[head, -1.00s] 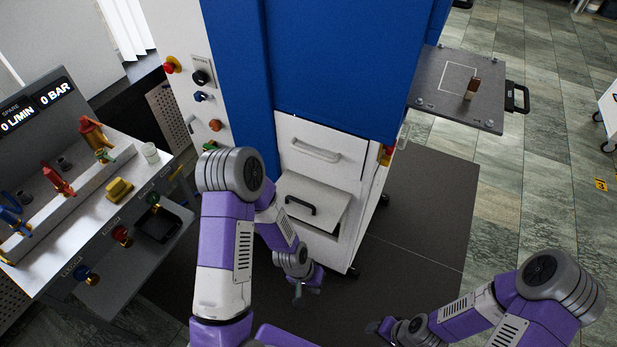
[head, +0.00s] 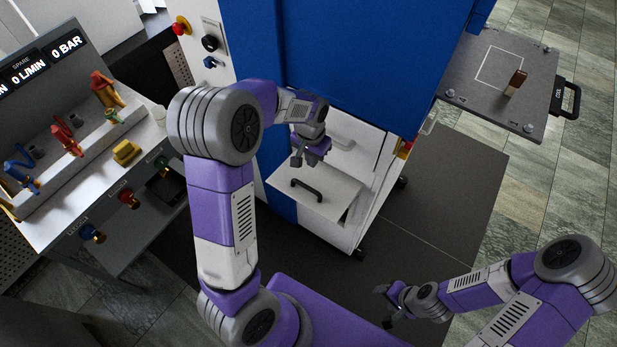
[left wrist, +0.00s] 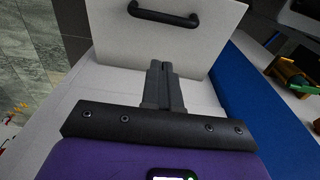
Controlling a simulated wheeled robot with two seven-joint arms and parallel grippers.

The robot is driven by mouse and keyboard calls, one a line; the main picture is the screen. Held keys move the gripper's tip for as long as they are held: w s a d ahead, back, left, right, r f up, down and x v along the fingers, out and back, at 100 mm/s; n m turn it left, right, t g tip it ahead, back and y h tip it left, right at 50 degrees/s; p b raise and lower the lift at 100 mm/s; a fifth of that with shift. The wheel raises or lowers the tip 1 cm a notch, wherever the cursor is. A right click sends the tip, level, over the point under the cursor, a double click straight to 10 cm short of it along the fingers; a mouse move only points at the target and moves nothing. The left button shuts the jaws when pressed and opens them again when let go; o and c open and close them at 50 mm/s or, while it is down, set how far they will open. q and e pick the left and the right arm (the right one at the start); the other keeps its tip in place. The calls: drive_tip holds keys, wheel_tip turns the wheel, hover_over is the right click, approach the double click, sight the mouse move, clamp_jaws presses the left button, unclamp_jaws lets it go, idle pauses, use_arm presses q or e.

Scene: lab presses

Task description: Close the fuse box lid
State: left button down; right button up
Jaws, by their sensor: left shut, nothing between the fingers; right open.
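The fuse box lid (head: 325,203) is a pale flat panel with a black bar handle (head: 305,190), low on the front of the white cabinet. It stands out from the cabinet front, tilted open. The lid (left wrist: 208,47) and its handle (left wrist: 163,15) also fill the top of the left wrist view. My left gripper (head: 309,163) is shut and empty, just above the lid in the head view. Its closed fingers (left wrist: 162,66) point toward the panel below the handle; I cannot tell whether they touch it. My right gripper (head: 380,305) is open and empty over the dark floor mat.
The tall blue and white press (head: 365,60) stands directly ahead. A grey shelf (head: 480,85) with a black handle and a small brown block (head: 516,82) juts out at its right. A bench with valves (head: 90,190) stands at the left. The dark mat (head: 440,200) is clear.

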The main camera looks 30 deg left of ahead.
use_arm(q)
drive_tip(key=f, duration=0.3)
drive_tip(key=s+f, duration=0.1)
drive_tip(key=f, duration=0.2)
drive_tip(key=shift+s+b, duration=0.1)
drive_tip(key=shift+b, duration=0.3)
drive_tip(key=shift+s+f, duration=0.5)
drive_tip(key=shift+f, duration=0.05)
